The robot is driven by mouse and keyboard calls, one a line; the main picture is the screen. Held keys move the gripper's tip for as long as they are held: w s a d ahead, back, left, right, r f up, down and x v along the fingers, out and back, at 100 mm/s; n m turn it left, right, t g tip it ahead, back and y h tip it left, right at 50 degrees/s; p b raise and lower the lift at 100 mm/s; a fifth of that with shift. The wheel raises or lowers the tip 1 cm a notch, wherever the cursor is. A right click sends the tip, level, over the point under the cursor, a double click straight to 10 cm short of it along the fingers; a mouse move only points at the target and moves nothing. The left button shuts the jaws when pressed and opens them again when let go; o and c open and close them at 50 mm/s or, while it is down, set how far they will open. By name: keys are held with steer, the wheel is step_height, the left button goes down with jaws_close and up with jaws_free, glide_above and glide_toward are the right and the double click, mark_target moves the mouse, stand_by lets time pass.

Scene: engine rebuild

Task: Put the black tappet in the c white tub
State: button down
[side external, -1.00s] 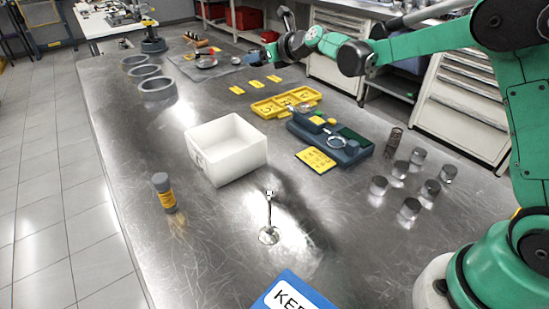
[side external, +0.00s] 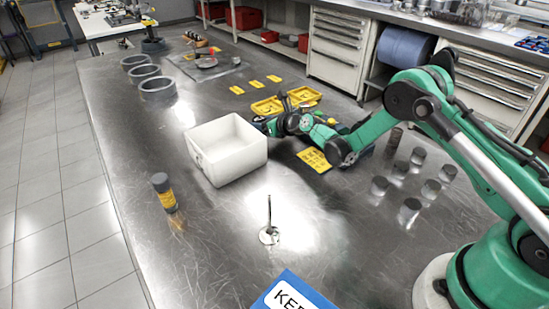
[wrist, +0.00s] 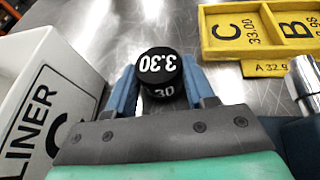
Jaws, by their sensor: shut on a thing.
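The black tappet (wrist: 160,65), a short cylinder with 3.30 in white on its top, sits between the two blue fingers of my gripper (wrist: 160,88) in the wrist view. The fingers are shut on its sides. The white tub (side external: 228,165) is an open box left of the table's middle in the side view.
A yellow tray (wrist: 255,35) marked C and B is to the right in the wrist view. Several metal cylinders (side external: 409,210) stand at the right. A blue box (side external: 300,293) is at the front.

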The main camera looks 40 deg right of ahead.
steer(key=shift+f, duration=0.15)
steer(key=shift+c, duration=1.5)
jaws_free()
